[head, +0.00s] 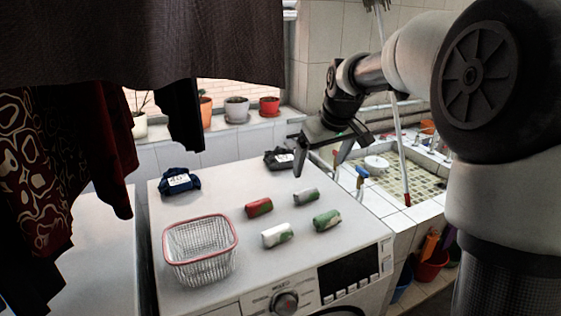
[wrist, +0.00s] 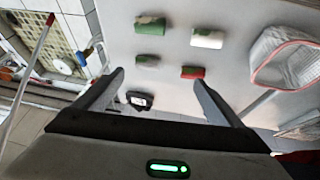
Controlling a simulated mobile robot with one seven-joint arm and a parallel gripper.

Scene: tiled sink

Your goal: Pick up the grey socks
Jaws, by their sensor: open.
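A dark grey folded cloth bundle with a white label (head: 279,158), which looks like the grey socks, lies at the back right of the white washing machine top (head: 225,180). It also shows in the wrist view (wrist: 139,100), close to the left finger. My gripper (head: 318,168) is open and empty above the machine's back right, just right of this bundle in the head view. In the wrist view, its fingers (wrist: 159,78) stand wide apart. A small grey and green roll (head: 305,196) lies nearer the front; the wrist view shows it beyond the fingertips (wrist: 147,60).
A dark blue labelled bundle (head: 180,182) lies back left. Red (head: 258,207), white (head: 276,235) and green (head: 327,220) rolls lie mid-top. A red-rimmed wire basket (head: 165,240) stands front left. Hanging clothes (head: 150,40) cover the upper left. The tiled sink (head: 400,178) is right.

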